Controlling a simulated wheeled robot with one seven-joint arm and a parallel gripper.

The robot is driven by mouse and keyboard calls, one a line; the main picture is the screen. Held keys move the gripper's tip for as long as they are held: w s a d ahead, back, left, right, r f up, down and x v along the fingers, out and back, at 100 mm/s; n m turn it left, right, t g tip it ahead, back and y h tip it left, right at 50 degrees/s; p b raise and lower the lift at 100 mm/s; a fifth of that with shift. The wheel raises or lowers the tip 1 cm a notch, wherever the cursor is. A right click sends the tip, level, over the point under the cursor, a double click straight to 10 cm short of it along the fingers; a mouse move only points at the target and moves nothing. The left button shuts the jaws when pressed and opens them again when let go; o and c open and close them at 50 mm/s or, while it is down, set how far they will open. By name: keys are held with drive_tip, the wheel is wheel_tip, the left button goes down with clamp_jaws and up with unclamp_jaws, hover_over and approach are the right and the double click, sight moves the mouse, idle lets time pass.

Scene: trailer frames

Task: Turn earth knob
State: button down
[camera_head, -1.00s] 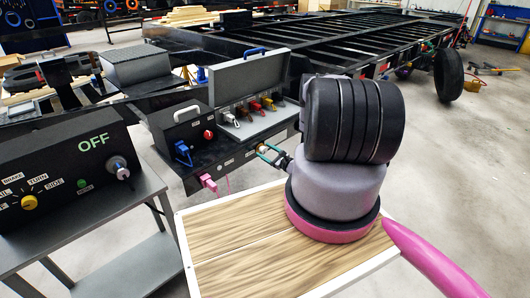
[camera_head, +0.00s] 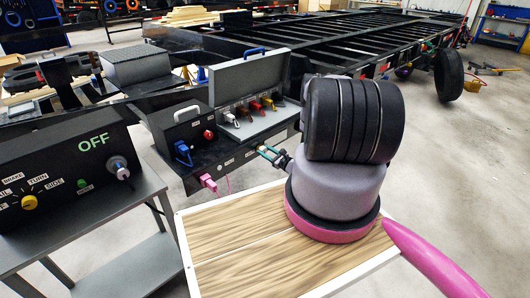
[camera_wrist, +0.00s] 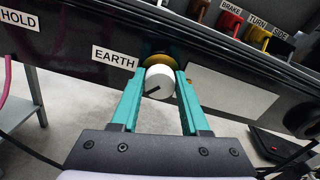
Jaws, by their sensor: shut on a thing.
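The earth knob (camera_wrist: 160,82) is a white round knob with a dark pointer line on its face and a yellow ring behind it. It sits on the dark panel, right of the white EARTH label (camera_wrist: 115,58). My gripper (camera_wrist: 160,78) has its teal fingers on either side of the knob, shut on it. In the wrist view the pointer line slants toward the lower left. In the head view my gripper (camera_head: 268,154) reaches the front of the black control box (camera_head: 235,165), and its fingers largely hide the knob.
Several coloured levers (camera_head: 252,109) stand above the panel, with BRAKE, TURN and SIDE labels in the wrist view. A pink plug (camera_head: 208,181) hangs left of my gripper. A grey stand with an OFF panel (camera_head: 70,165) is at the left. A blank pale plate (camera_wrist: 228,92) lies right of the knob.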

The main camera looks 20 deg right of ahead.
drive_tip(key=m, duration=0.6)
drive_tip(key=shift+d+m, duration=0.1)
drive_tip(key=shift+m, duration=0.3)
drive_tip(key=m, duration=0.3)
drive_tip(key=shift+m, duration=0.3)
drive_tip(key=m, duration=0.3)
drive_tip(key=shift+d+f+m, duration=0.1)
drive_tip(key=shift+m, duration=0.2)
drive_tip(key=m, duration=0.3)
drive_tip(key=shift+m, duration=0.3)
drive_tip(key=m, duration=0.3)
drive_tip(key=shift+m, duration=0.4)
drive_tip(key=m, duration=0.6)
drive_tip(key=shift+f, duration=0.2)
drive_tip(key=shift+m, duration=0.3)
drive_tip(key=shift+c, duration=2)
unclamp_jaws()
